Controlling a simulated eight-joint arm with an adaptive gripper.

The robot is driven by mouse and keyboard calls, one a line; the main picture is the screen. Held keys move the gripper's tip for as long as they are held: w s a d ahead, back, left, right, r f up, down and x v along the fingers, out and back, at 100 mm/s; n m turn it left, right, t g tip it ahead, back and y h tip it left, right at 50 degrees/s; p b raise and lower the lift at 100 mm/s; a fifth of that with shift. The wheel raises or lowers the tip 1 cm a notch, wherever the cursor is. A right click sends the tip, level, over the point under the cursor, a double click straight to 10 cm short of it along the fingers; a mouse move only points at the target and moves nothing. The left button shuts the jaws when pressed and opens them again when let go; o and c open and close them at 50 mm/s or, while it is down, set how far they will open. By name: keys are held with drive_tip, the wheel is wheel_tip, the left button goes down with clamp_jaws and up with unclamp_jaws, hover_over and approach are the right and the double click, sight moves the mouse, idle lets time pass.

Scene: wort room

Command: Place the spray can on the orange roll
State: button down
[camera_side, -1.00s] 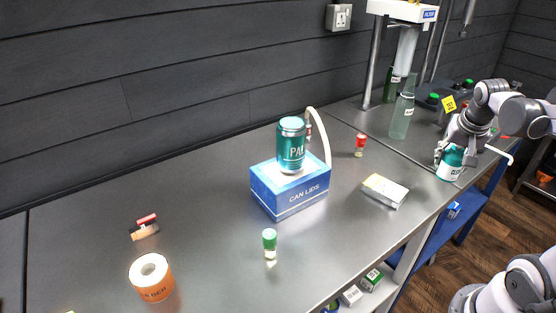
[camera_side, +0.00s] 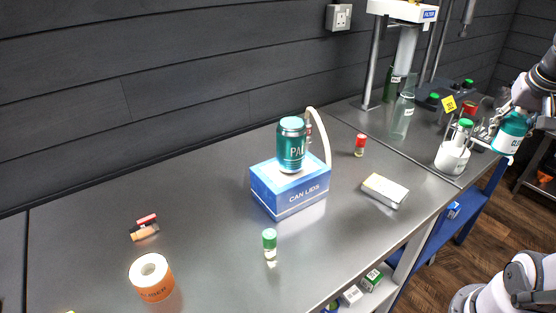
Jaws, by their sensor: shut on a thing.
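The orange roll (camera_side: 153,278), a label roll with a white top and an open core, stands at the front left of the grey bench. My gripper (camera_side: 517,112) is at the far right, shut on a teal and white can (camera_side: 510,134) with lettering, which appears to be the spray can. The can is held raised near the bench's right edge, far from the roll. The fingers and the can's top partly hide each other.
A blue CAN LIDS box (camera_side: 290,195) with a teal can (camera_side: 291,145) on it stands mid-bench. A green-capped vial (camera_side: 270,243), a small white box (camera_side: 385,190), a red-capped vial (camera_side: 360,145), a white pot (camera_side: 452,158) and glass bottles stand around it.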

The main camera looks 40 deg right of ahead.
drive_tip(key=r, duration=0.5)
drive_tip(key=shift+w+r, duration=0.25)
drive_tip(key=shift+w, duration=0.15)
drive_tip(key=w+a+r+n+t+y, duration=0.1)
drive_tip(key=w+a+n, duration=0.4)
drive_tip(key=w, duration=0.5)
drive_tip(key=w+a+r+n+t+y, duration=0.1)
drive_tip(key=w+a+n+y, duration=0.15)
drive_tip(key=w+a, duration=0.7)
drive_tip(key=w+a+n+y, duration=0.1)
drive_tip(key=w+a+n, duration=0.3)
drive_tip(key=a, duration=0.5)
drive_tip(key=w+a+n, duration=0.2)
drive_tip(key=w+a, duration=0.5)
drive_tip(key=a, duration=0.2)
drive_tip(key=n+g+y, duration=0.1)
drive_tip(key=n+y, duration=0.2)
drive_tip(key=n, duration=0.4)
hover_over(141, 267)
wheel_tip(141, 267, down, 14)
drive_tip(key=shift+d+f, duration=0.1)
drive_tip(key=shift+d, duration=0.05)
drive_tip(key=shift+a+f, duration=0.2)
drive_tip(key=shift+f, duration=1.9)
